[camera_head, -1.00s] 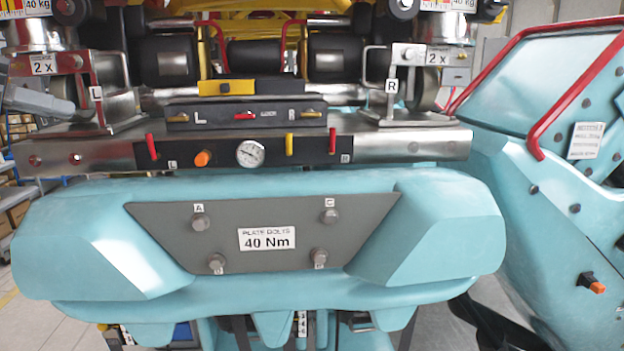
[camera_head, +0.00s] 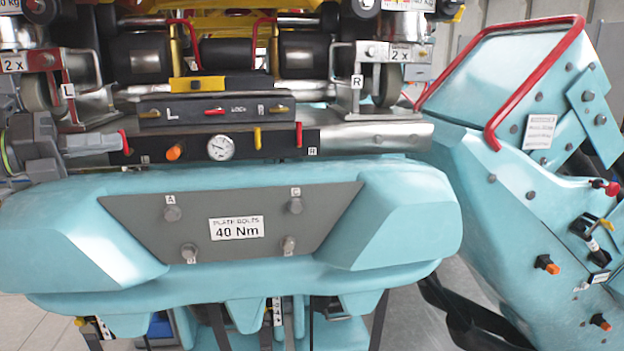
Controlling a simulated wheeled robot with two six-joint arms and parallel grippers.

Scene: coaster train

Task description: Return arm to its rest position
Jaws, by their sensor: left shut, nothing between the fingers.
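My left gripper (camera_head: 92,143) comes in from the left edge, grey, with a dark grey wrist behind it. It is shut and holds nothing visible. It shows in front of the left end of the metal bar, beside the red lever (camera_head: 125,143); I cannot tell whether it touches anything. My right gripper is not in view.
Above the plate are an orange knob (camera_head: 174,153), a round gauge (camera_head: 221,147) and yellow (camera_head: 257,138) and red levers. A turquoise side body with a red rail (camera_head: 530,85) stands at right.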

